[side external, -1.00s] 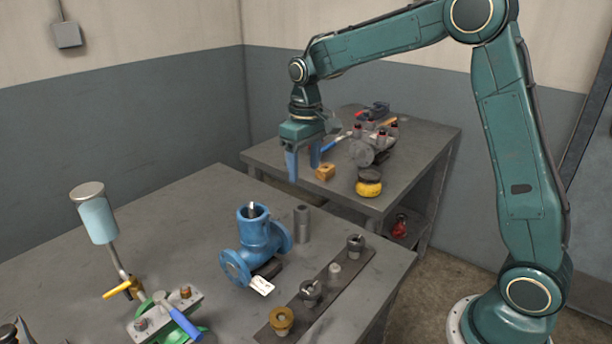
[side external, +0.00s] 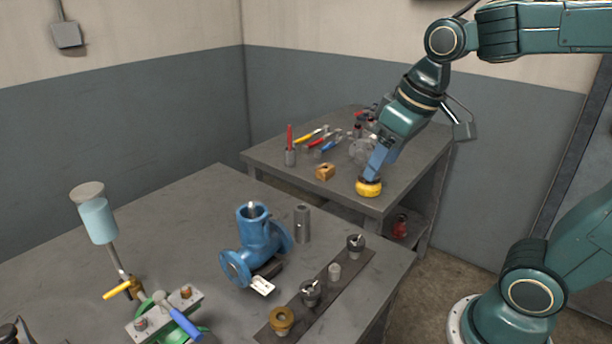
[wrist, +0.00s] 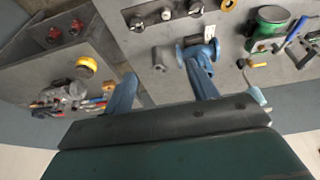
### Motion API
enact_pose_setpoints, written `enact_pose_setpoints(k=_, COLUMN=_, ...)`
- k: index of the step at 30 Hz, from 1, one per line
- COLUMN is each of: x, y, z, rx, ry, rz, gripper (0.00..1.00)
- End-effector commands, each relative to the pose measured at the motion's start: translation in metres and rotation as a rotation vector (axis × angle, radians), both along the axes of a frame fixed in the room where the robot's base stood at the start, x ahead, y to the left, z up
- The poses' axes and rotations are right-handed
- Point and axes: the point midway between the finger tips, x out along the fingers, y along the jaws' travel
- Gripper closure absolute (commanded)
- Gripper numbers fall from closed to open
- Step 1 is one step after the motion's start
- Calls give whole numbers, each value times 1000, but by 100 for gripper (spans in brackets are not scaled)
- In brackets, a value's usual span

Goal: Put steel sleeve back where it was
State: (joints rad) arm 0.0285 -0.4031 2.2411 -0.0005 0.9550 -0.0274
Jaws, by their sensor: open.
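A plain grey steel sleeve (side external: 303,224) stands upright on the near bench, right behind the blue valve body (side external: 254,240). In the wrist view the sleeve (wrist: 160,58) shows beside the valve body (wrist: 193,50), between my finger tips. A smaller light grey cylinder (side external: 334,273) stands on the dark strip (side external: 322,289) among other fittings. My gripper (side external: 377,168) is open and empty. In the side view it overlaps the yellow-topped round tin (side external: 369,188), but in the wrist view the tin (wrist: 87,65) lies left of both fingers (wrist: 164,88).
The far bench (side external: 290,170) holds a wooden block (side external: 325,172), several hand tools and a grey pump part (side external: 362,152). The near bench's back left is clear.

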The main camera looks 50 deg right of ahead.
Motion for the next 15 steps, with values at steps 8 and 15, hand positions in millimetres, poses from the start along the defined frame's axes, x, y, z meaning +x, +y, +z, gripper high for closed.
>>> enact_pose_setpoints(k=8, x=-56, y=5, z=-10, rx=4, ry=-96, rz=3, gripper=42)
enact_pose_setpoints(k=15, x=-79, y=7, z=-20, rx=9, ry=-139, rz=2, gripper=42)
